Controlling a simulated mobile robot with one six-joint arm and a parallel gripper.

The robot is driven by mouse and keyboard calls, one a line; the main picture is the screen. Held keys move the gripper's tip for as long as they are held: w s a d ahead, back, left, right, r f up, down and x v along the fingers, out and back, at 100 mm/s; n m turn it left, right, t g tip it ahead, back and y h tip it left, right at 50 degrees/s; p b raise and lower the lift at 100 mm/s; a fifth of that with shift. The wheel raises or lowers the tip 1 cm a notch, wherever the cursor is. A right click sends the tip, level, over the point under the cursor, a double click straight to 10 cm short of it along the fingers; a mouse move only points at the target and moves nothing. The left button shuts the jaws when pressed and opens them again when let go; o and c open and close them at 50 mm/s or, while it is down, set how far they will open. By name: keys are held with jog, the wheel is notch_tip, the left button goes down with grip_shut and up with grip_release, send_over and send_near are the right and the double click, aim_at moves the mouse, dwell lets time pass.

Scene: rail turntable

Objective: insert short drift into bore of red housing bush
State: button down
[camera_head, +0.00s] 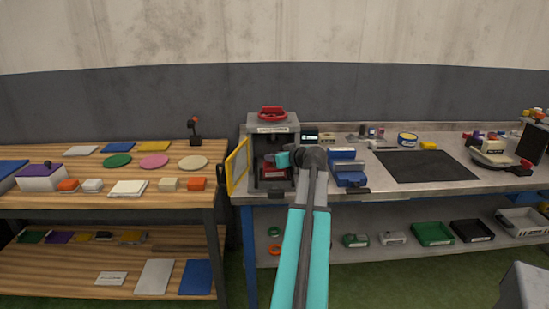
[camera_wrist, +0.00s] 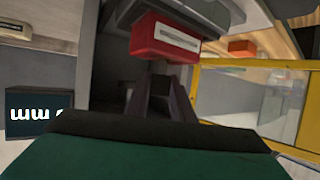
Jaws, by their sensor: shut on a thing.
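The red housing bush (camera_head: 275,174) sits low inside a grey press cabinet (camera_head: 273,121). It also shows in the wrist view (camera_wrist: 165,38) as a red block with a pale label on its face; its bore is not visible. My gripper (camera_wrist: 160,80) is inside the press opening, shut on a small brownish piece (camera_wrist: 158,67), which seems to be the short drift. The drift lies between the fingertips and the red block. I cannot tell whether its end touches the block or is in the bore. In the head view my wrist and arm hide the fingers.
The cabinet's yellow-framed door (camera_head: 238,166) stands open on the left, close to my gripper. A red handle (camera_head: 271,113) tops the cabinet. A blue vise (camera_head: 348,170) stands to the right, then a black mat (camera_head: 425,166). A wooden table (camera_head: 100,198) with blocks and discs is left.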

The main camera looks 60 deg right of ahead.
jog(key=shift+f+b, duration=0.75)
jog(key=shift+f, duration=0.1)
jog(key=c, duration=1.5)
grip_release()
jog(key=shift+o, duration=0.2)
jog(key=shift+a, duration=0.1)
jog(key=shift+s, duration=0.1)
jog(key=b+v, duration=0.1)
jog(key=v, duration=1.2)
jog(key=shift+s+r, duration=0.3)
jog(key=shift+r, duration=0.05)
